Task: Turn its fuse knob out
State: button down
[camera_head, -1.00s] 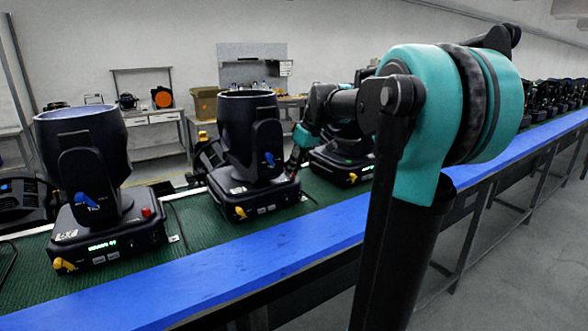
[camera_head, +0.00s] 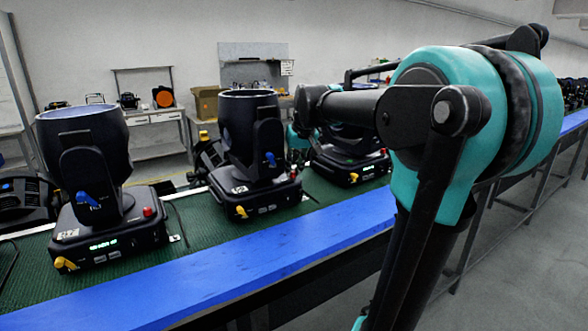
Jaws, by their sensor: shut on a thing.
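Black moving-head lights stand in a row on a green belt. The middle light (camera_head: 255,145) has a small red fuse knob (camera_head: 293,174) at the back right of its base. My gripper (camera_head: 296,160) is small and dark beside that knob, below a teal wrist part. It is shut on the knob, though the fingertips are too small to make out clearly. My arm reaches in from the right, in front of the third light (camera_head: 345,165) and partly hiding it.
The left light (camera_head: 85,165) has its own red knob and a yellow lever. A blue rail (camera_head: 200,270) runs along the belt's front edge. A workbench with a cardboard box (camera_head: 207,101) stands behind. More lights are far right.

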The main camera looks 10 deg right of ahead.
dwell(0.3)
jog(key=c, duration=1.4)
grip_release()
jog(key=shift+r, duration=0.1)
jog(key=v, duration=1.1)
jog(key=shift+s+r, duration=0.15)
jog(key=shift+r, duration=0.25)
jog(key=shift+d, duration=0.1)
